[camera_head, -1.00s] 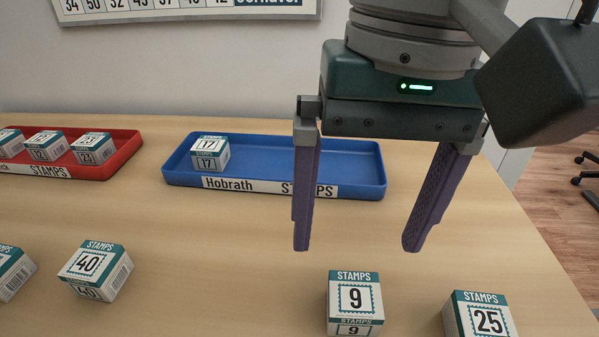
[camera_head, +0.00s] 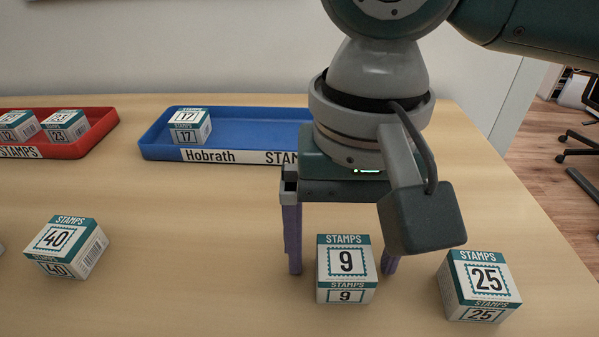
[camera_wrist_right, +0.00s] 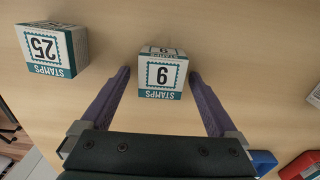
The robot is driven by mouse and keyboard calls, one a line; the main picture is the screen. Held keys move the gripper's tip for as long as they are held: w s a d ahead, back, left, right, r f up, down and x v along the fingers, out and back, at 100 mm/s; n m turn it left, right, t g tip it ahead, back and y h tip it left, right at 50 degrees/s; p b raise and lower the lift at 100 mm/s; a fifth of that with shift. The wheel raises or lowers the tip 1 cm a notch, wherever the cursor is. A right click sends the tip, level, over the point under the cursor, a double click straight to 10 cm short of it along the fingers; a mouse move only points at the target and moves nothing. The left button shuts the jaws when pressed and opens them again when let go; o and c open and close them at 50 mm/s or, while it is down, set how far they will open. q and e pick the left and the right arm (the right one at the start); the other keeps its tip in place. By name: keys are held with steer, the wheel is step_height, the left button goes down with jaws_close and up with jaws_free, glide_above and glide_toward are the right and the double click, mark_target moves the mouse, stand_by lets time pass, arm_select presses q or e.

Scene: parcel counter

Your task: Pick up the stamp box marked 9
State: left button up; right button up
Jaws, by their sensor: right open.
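The stamp box marked 9 (camera_head: 345,268) is a white and teal cube on the wooden counter, at the lower middle of the head view. My right gripper (camera_head: 342,268) is low over the counter and open, just behind the box in the head view. In the right wrist view the box (camera_wrist_right: 161,76) lies between the tips of my open right gripper (camera_wrist_right: 159,73), with a gap on each side. The wrist camera body hides part of the right finger in the head view. My left gripper is not in view.
A box marked 25 (camera_head: 478,287) stands close on the right, and a box marked 40 (camera_head: 66,247) at the left. A blue Hobrath tray (camera_head: 260,133) with a box marked 17 (camera_head: 190,126) and a red tray (camera_head: 98,128) are at the back.

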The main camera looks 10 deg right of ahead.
steer(key=c, duration=1.5)
steer(key=shift+r, duration=0.15)
